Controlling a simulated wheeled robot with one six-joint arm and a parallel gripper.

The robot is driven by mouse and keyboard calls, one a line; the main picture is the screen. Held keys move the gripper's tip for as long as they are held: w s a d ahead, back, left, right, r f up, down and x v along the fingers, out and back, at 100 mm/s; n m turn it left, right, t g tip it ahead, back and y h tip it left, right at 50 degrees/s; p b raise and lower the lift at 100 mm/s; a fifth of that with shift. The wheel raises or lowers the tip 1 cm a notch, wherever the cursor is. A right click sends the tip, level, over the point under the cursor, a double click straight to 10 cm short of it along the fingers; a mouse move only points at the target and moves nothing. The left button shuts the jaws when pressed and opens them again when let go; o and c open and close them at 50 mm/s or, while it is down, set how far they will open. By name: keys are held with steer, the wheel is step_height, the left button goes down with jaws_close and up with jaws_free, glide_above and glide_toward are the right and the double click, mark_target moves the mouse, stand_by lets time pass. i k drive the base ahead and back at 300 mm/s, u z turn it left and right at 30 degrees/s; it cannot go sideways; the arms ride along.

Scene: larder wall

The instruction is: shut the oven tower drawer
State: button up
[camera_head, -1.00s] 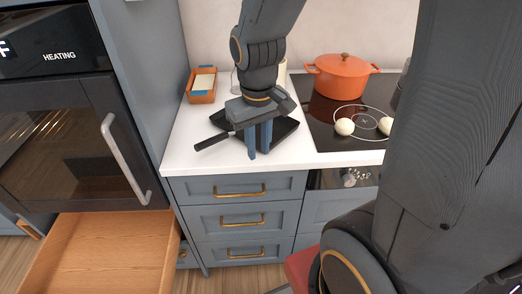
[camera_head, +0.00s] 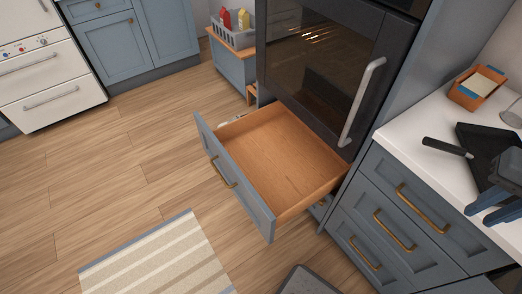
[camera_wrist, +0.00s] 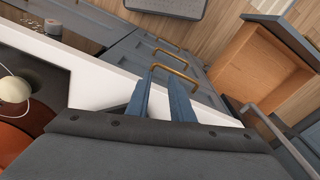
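The oven tower drawer (camera_head: 283,160) is pulled far out below the oven. It has a blue-grey front with a brass handle (camera_head: 222,172), and its wooden inside looks empty. It also shows in the wrist view (camera_wrist: 251,68) at the upper right. My gripper (camera_head: 495,207) is at the right edge of the head view, over the counter by the black pan, well away from the drawer. Its two blue fingers also show in the wrist view (camera_wrist: 165,85), with a gap between them and nothing held.
The oven door (camera_head: 325,65) above the drawer is closed, with a long grey handle (camera_head: 362,100). Counter drawers (camera_head: 395,225) stand right of it. A striped rug (camera_head: 160,260) lies in front on clear wooden floor (camera_head: 90,200). A grey crate (camera_head: 232,32) with bottles stands behind.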

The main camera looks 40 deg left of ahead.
mark_target(276, 167)
steer(key=u, duration=2.3)
steer(key=k, duration=0.35)
steer(key=z, duration=0.3)
steer(key=i, duration=0.9)
steer(key=u, duration=0.4)
